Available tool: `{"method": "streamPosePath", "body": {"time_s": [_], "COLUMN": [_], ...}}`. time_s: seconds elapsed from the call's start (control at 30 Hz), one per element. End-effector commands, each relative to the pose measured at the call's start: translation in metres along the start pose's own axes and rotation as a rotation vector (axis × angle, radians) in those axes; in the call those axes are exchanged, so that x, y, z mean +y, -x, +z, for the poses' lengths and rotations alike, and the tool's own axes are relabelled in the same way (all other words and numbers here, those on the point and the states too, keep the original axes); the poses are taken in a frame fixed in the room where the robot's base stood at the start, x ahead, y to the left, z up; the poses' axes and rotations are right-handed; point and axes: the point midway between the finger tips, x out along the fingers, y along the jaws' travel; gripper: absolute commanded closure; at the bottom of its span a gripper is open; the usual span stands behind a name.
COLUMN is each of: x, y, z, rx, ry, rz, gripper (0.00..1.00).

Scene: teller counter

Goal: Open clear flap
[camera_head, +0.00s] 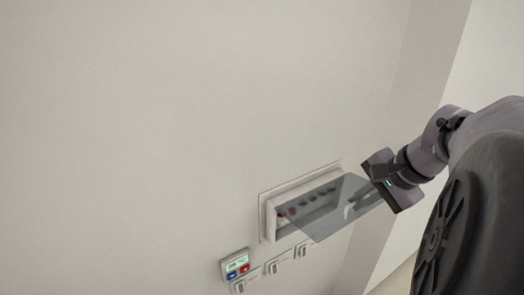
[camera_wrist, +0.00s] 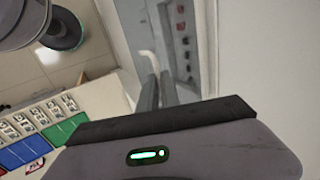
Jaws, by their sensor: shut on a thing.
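The clear flap (camera_head: 322,218), a smoky see-through sheet, sticks out from a white-framed wall box (camera_head: 268,222), tilted away from its face. Dark round buttons and red ones show in the box behind it. A pale curved handle (camera_head: 348,212) is at the flap's outer edge; it also shows in the wrist view (camera_wrist: 148,60). My gripper (camera_head: 355,205) comes in from the right, with its fingers shut at the handle end of the flap. In the wrist view my fingers (camera_wrist: 158,92) partly hide the contact.
A small keypad (camera_head: 236,265) with a green display and several switches (camera_head: 273,267) sit below the box. The wall above is bare. In the wrist view, a counter with green and blue blocks (camera_wrist: 35,145) is at lower left.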

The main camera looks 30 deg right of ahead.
Motion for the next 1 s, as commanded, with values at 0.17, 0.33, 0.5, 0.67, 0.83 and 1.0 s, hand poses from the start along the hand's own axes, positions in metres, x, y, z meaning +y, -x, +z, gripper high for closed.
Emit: {"method": "streamPosePath", "body": {"time_s": [0.17,0.33,0.5,0.67,0.83,1.0], "x": [0.0,0.0,0.0,0.0,0.0,0.0], "y": [-0.001,-0.001,-0.001,0.0,0.002,0.027], "z": [0.0,0.0,0.0,0.0,0.0,-0.001], "rx": [-0.002,-0.002,-0.001,-0.001,0.0,0.005], "ry": [0.001,0.001,0.001,0.0,0.0,0.001], "rz": [-0.002,-0.001,0.0,0.0,-0.001,-0.002], "gripper": [1.0,0.71,0.71,0.71,0.71,0.71]}}
